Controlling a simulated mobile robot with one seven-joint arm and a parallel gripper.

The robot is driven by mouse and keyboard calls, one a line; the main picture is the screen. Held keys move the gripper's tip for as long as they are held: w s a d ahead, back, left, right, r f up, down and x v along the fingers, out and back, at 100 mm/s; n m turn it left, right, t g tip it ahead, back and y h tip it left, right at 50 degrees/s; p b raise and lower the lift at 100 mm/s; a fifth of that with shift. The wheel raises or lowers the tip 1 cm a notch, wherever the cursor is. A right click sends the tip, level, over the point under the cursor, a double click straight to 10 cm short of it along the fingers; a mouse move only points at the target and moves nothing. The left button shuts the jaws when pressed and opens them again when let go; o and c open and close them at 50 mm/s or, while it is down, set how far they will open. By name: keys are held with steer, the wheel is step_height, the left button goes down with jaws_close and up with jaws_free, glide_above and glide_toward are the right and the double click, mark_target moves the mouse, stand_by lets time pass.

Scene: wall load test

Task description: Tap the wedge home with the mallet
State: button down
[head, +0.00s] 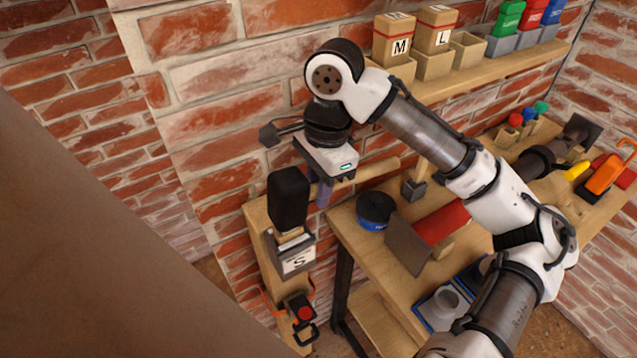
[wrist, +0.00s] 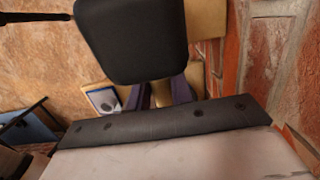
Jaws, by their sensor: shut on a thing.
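My gripper (head: 322,190) is shut on the wooden handle (head: 375,170) of the mallet, beside the wall. The mallet's black head (head: 288,198) hangs left of the fingers, and it fills the top of the wrist view (wrist: 130,42). Just below the head, a pale wooden piece that looks like the wedge (head: 290,238) sits at the top of a grey holder marked S (head: 297,261). The head hides part of it, and I cannot tell whether they touch. In the wrist view the purple fingers (wrist: 160,93) show below the head.
An upright wooden board (head: 262,228) on the brick wall carries the holder and a red-and-black fitting (head: 300,308) lower down. To the right, a workbench (head: 370,262) holds a dark round tub (head: 375,208) and a red cylinder (head: 440,222). A shelf (head: 500,68) with boxes is above.

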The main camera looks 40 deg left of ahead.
steer(key=shift+f+b, duration=0.3)
steer(key=shift+f, duration=0.65)
steer(key=shift+r, duration=0.15)
steer(key=shift+r+p, duration=0.6)
steer(key=shift+r, duration=0.6)
steer(key=shift+f, duration=0.15)
steer(key=shift+f+b, duration=0.6)
steer(key=shift+f, duration=0.6)
steer(key=shift+r, duration=0.1)
steer(key=shift+r+p, duration=0.55)
steer(key=shift+r, duration=0.6)
